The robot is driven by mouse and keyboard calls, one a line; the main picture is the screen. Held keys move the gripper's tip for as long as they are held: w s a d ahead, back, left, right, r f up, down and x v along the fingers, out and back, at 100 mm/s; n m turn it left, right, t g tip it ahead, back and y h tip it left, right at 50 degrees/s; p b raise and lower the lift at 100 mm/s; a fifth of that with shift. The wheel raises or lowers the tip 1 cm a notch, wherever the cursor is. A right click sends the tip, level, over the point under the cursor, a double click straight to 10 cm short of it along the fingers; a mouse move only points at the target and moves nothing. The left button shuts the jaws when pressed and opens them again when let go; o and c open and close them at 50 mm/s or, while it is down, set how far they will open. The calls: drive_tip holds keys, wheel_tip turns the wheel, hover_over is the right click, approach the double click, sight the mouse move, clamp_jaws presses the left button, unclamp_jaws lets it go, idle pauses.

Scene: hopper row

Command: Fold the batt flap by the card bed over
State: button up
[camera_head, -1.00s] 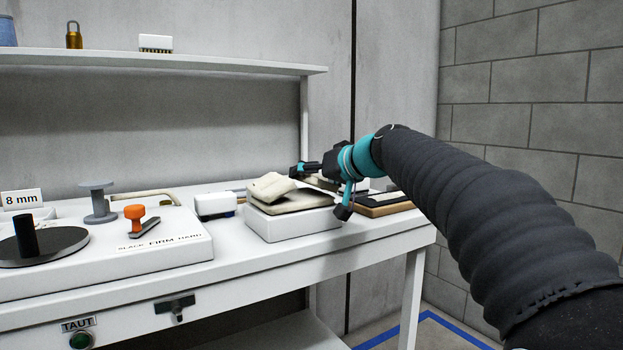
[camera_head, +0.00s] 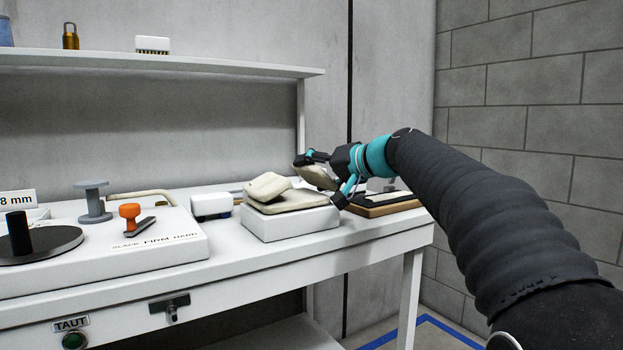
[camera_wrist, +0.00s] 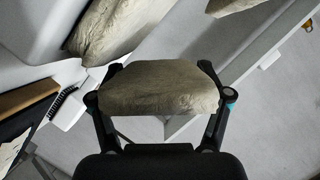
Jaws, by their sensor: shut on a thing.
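A cream batt (camera_head: 290,204) lies on a white block (camera_head: 290,224) at the bench's right part. One flap (camera_head: 267,185) is at its left end, resting over the top. My gripper (camera_head: 326,178) is at the batt's right end, shut on another cream flap (camera_head: 313,176), which is tilted up off the bench. In the wrist view the held flap (camera_wrist: 160,88) spans between the two fingers (camera_wrist: 160,96). Beside the white block is a wooden-edged dark board (camera_head: 385,207), seemingly the card bed, partly hidden by my gripper. More batt (camera_wrist: 112,28) shows in the wrist view.
A white box (camera_head: 211,206) stands left of the block. A white machine (camera_head: 100,255) with an orange knob (camera_head: 130,212) and grey spool (camera_head: 94,200) fills the left bench. A shelf (camera_head: 150,66) runs above. Free room lies above the batt.

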drive_tip(key=shift+w+d+m+y, duration=0.15)
drive_tip(key=shift+m+y, duration=0.25)
drive_tip(key=shift+m, duration=0.3)
drive_tip(key=shift+r, duration=0.1)
drive_tip(key=o, duration=1.7)
drive_tip(key=shift+c, duration=0.2)
drive_tip(key=shift+d, duration=0.15)
drive_tip(key=shift+d+r, duration=0.1)
drive_tip(key=shift+d, duration=0.05)
drive_tip(key=v, duration=1.1)
drive_tip(key=shift+d, duration=0.2)
